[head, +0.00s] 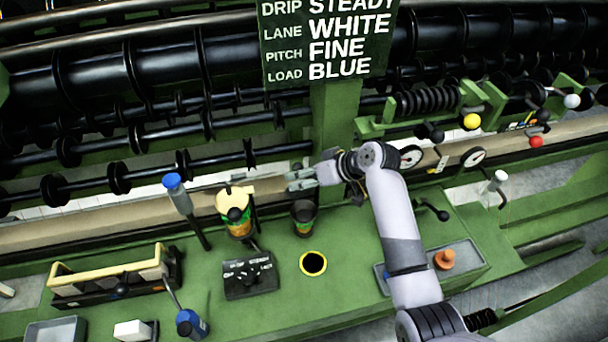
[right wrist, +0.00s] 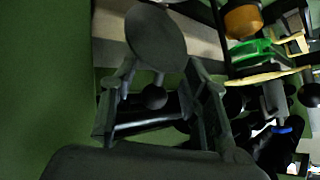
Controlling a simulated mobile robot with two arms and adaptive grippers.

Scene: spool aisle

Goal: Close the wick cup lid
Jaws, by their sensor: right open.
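A dark cup with a brownish lower part (head: 304,213), which looks like the wick cup, stands on the green bench. I cannot make out its lid for sure in the head view. In the right wrist view, a dark round disc (right wrist: 155,35), which may be the lid, lies just beyond the fingertips, with a dark ball knob (right wrist: 153,97) between the fingers. My right gripper (head: 299,181) is open, just above and behind the cup; its fingers also show in the right wrist view (right wrist: 165,110). Contact cannot be told. My left gripper is out of view.
A yellow-topped can (head: 236,211) and blue-topped lever (head: 178,195) stand left of the cup. In front are a black switch box (head: 250,276) and a yellow-rimmed hole (head: 313,263). Dark rollers (head: 130,75) run behind. An orange knob (head: 445,259) sits right of my right arm.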

